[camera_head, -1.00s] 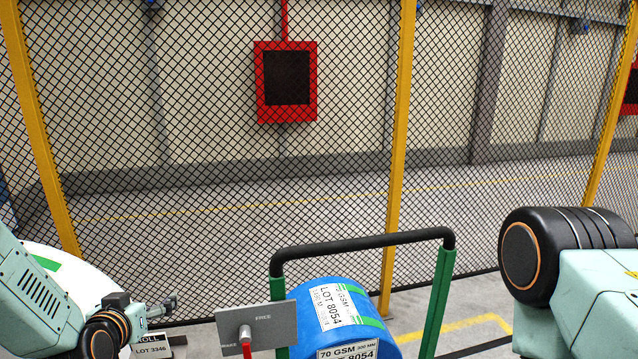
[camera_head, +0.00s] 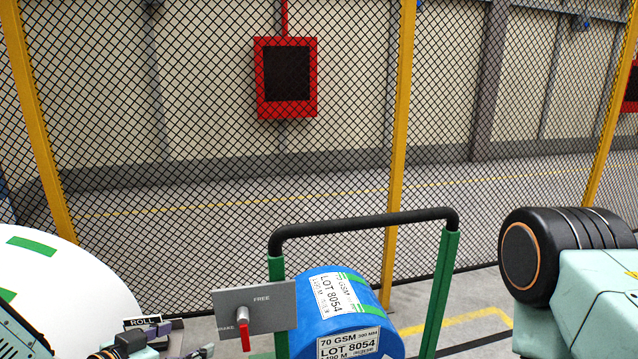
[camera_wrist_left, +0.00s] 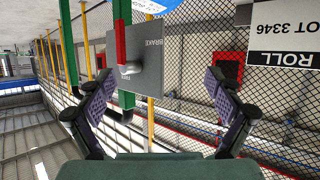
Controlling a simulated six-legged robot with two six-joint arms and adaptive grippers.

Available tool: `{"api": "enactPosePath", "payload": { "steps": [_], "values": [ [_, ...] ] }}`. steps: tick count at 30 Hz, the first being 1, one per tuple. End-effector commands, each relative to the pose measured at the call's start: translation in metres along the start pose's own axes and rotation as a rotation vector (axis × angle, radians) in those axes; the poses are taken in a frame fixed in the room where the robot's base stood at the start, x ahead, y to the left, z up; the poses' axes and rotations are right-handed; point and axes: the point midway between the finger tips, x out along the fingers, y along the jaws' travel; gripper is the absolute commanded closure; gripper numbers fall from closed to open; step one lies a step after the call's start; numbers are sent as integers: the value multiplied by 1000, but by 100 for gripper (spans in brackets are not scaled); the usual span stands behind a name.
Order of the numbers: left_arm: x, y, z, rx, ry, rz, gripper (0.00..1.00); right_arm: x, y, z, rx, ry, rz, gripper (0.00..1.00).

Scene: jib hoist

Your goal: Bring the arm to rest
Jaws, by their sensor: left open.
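My left arm shows only at the bottom left edge of the head view, with its gripper (camera_head: 188,347) low and partly cut off by the frame. In the left wrist view the left gripper (camera_wrist_left: 160,88) has its two fingers spread wide with nothing between them. Beyond the fingers is a grey plate (camera_wrist_left: 146,76) marked BRAKE and FREE, with a red-handled lever (camera_wrist_left: 121,46). In the head view the same plate (camera_head: 270,297) has its red lever (camera_head: 245,337) hanging down. The fingers look apart from it. My right gripper is outside both views.
A blue roll (camera_head: 318,329) labelled LOT 8054 sits by a green frame with a black handrail (camera_head: 365,222). A large white roll (camera_head: 70,285) stands at left, with a ROLL label (camera_head: 142,322). A mesh fence with yellow posts (camera_head: 398,150) spans behind.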

Motion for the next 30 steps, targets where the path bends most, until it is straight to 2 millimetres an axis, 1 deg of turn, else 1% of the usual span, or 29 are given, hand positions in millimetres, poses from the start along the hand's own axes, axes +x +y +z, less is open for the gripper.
{"api": "enactPosePath", "payload": {
  "steps": [1, 12, 18, 30],
  "values": [
    [1, 5, 9, 6, 0, 24, 8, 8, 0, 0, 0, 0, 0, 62],
    [-4, 40, 42, 67, 4, 188, 8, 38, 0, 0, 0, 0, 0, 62],
    [-7, 54, 59, 96, 6, 257, 8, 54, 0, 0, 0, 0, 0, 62],
    [-11, 75, 91, 145, 9, 358, 8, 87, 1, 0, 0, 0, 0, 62]
  ]
}}
